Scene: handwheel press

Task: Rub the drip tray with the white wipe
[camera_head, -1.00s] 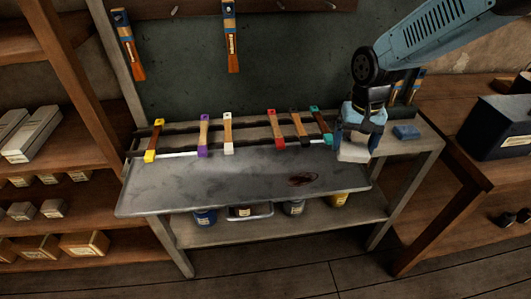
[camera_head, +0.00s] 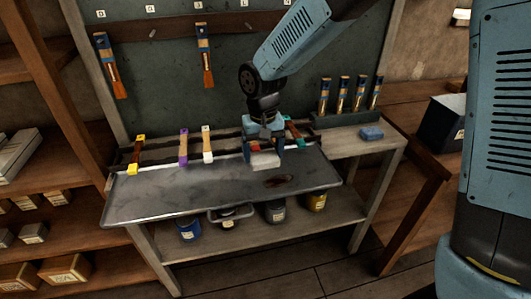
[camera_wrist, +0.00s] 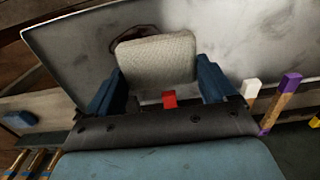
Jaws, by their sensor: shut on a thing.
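The grey metal drip tray (camera_head: 190,193) spans the front of the bench, with a dark reddish stain (camera_head: 277,181) on its right part. My gripper (camera_head: 264,150) is shut on the white wipe (camera_head: 265,161), a pale textured block, and holds it over the tray's back right part, just behind the stain. In the wrist view the wipe (camera_wrist: 155,60) sits between the two blue fingers and partly covers the stain (camera_wrist: 118,42). I cannot tell whether the wipe touches the tray (camera_wrist: 230,35).
Brushes with yellow, purple (camera_head: 183,147), white and other coloured ends lie on a rack along the tray's back edge. A blue sponge-like block (camera_head: 371,134) lies on the bench at right, near upright brushes (camera_head: 345,95). Paint cans (camera_head: 189,230) stand on the shelf below.

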